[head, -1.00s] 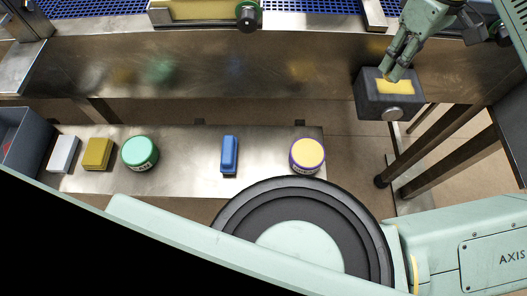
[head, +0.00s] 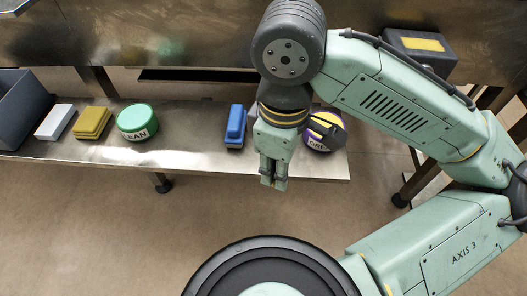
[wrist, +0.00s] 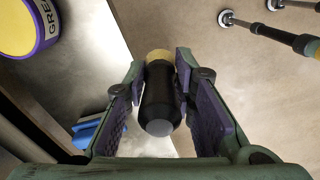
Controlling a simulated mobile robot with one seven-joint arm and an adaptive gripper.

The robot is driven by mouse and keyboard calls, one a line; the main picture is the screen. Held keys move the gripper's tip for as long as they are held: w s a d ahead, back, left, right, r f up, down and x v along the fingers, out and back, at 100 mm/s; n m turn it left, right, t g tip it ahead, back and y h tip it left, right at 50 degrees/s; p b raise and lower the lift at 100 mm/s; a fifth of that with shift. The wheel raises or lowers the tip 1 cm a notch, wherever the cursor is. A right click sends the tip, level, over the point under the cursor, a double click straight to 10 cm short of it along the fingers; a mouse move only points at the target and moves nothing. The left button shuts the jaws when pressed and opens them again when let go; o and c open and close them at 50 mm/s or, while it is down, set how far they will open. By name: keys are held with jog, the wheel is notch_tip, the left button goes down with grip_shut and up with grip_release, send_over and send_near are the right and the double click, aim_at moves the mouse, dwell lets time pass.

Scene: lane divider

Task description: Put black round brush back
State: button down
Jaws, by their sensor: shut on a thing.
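The black round brush (wrist: 158,100), a dark rounded body with a yellowish end, sits between my fingers in the wrist view. My gripper (wrist: 160,95) is shut on it. In the head view my gripper (head: 273,182) points down at the front edge of the low metal shelf (head: 195,155), between the blue brush (head: 235,125) and the purple-yellow tub (head: 326,137). The held brush cannot be made out there. The tub also shows in the wrist view (wrist: 25,25) at upper left, and a blue thing (wrist: 88,135) at lower left.
The shelf also bears a green tub (head: 138,122), a yellow block (head: 92,122), a white block (head: 54,122) and a grey bin (head: 18,110) at its left end. A black box (head: 420,45) is at upper right. Bare shelf lies between green tub and blue brush.

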jog(key=shift+s+a+f, duration=0.2)
jog(key=shift+s+f, duration=0.15)
jog(key=shift+s, duration=0.05)
jog(key=w+r+p, duration=0.1)
jog(key=p, duration=0.2)
jog(key=shift+w+p, duration=0.15)
jog(key=shift+p, duration=0.25)
jog(key=w+p, duration=0.1)
jog(key=p, duration=0.2)
jog(key=shift+w, duration=0.1)
jog(key=w, duration=0.4)
jog(key=w+f+p, duration=0.1)
jog(key=w, duration=0.3)
jog(key=w+f+p, duration=0.1)
jog(key=w, duration=0.3)
jog(key=shift+w+f, duration=0.1)
jog(key=shift+w, duration=0.1)
jog(key=shift+w+p, duration=0.4)
jog(key=shift+w, duration=0.2)
notch_tip(320, 180, down, 2)
jog(key=shift+f+p, duration=0.2)
jog(key=shift+p, duration=0.3)
jog(key=shift+f, duration=0.45)
